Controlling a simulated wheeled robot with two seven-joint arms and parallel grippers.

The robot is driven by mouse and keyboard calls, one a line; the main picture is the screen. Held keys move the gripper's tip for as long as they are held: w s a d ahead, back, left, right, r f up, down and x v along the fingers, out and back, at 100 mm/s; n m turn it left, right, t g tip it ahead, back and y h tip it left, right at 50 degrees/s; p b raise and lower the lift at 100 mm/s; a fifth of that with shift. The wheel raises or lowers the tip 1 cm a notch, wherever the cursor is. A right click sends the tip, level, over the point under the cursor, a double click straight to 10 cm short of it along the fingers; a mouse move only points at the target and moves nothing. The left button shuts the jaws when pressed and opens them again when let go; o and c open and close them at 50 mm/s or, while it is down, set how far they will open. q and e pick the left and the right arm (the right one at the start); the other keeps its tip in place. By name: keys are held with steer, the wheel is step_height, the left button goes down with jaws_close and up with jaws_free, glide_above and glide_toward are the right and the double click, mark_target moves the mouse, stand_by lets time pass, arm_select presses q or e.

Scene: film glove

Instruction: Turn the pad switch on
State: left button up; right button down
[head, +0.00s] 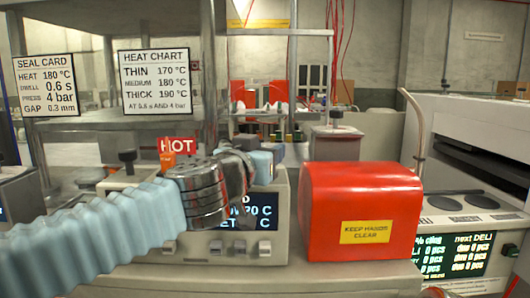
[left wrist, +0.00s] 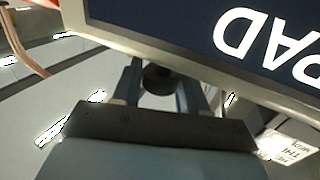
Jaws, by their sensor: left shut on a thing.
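The pad unit (head: 281,220) is a pale box with a dark display on the bench, partly covered by my left arm. Its display reads PAD, upside down, in the left wrist view (left wrist: 210,45). My left gripper (head: 268,158) is over the top of this box, with its metal wrist in front of the display. In the left wrist view its two fingers (left wrist: 158,85) are shut on a dark round knob, the pad switch (left wrist: 157,76), beside the panel edge. The switch is hidden in the head view, and its setting cannot be told.
A red guard (head: 340,205) labelled to keep hands clear stands just right of the pad unit. A red HOT sign (head: 177,146) is behind my wrist. A box with a dark knob (head: 127,157) is at left.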

arm_select(q)
steer(key=o, duration=0.9)
steer(key=shift+o, duration=0.2)
steer(key=v, duration=1.3)
steer(key=shift+s+a, duration=0.15)
steer(key=shift+s, duration=0.2)
steer(key=shift+c, duration=0.2)
